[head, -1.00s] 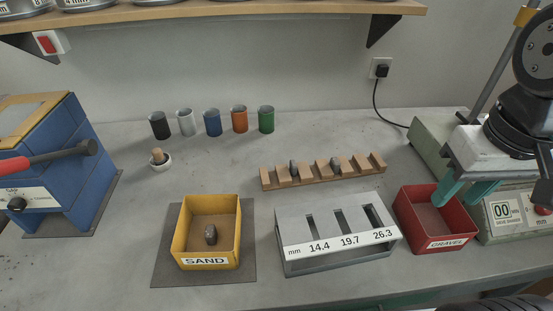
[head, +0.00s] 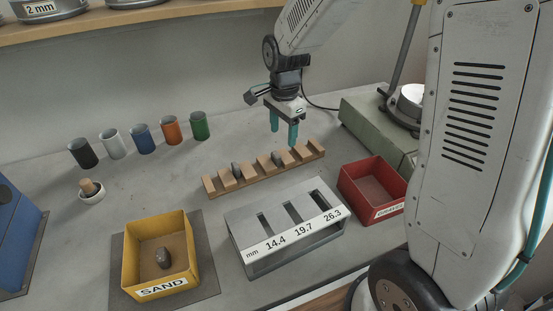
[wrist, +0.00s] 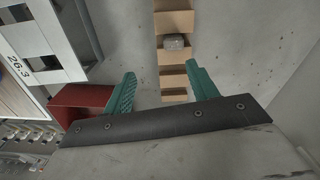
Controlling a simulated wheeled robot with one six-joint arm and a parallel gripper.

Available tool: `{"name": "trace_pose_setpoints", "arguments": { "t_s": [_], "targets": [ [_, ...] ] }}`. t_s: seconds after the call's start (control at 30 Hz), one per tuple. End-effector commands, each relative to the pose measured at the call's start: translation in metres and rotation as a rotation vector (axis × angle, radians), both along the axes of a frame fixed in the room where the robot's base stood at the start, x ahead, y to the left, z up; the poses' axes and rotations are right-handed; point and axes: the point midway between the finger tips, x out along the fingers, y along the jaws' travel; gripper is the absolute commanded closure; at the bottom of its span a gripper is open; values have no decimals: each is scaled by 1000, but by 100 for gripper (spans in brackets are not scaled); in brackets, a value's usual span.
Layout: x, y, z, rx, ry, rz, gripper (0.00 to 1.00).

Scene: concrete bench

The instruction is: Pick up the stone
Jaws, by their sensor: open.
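Three grey stones show in the head view. One stone (head: 163,257) lies in the yellow SAND bin (head: 189,235). A second stone (head: 237,170) and a third stone (head: 276,158) sit in slots of the wooden rack (head: 210,187). My gripper (head: 284,134) is open and empty, pointing down above the right part of the rack, close to the third stone. In the wrist view one stone (wrist: 175,43) sits between rack blocks, just beyond the open green fingertips (wrist: 160,71). The stone is not between the fingers.
A grey gauge block (head: 245,262) marked 14.4, 19.7 and 26.3 stands in front of the rack. A red GRAVEL bin (head: 350,190) is to its right. Several coloured cups (head: 143,140) and a small mortar (head: 91,192) stand at the left. A shelf hangs above.

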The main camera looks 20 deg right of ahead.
Motion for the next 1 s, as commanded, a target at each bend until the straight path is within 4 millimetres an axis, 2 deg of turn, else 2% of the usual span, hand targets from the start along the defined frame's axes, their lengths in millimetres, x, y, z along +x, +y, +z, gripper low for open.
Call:
{"name": "trace_pose_setpoints", "arguments": {
  "t_s": [0.03, 0.1, 0.23, 0.57, 0.8, 1.0],
  "targets": [
    [8, 1, -13, 1, 7, -43, 42],
    [16, 2, -24, 0, 11, -96, 42],
    [24, 3, -37, 1, 12, -148, 42],
    [24, 5, -74, 0, 14, -156, 42],
    [25, 9, -108, 0, 13, -156, 42],
    [25, 10, -114, 1, 11, -155, 42]
  ]
}}
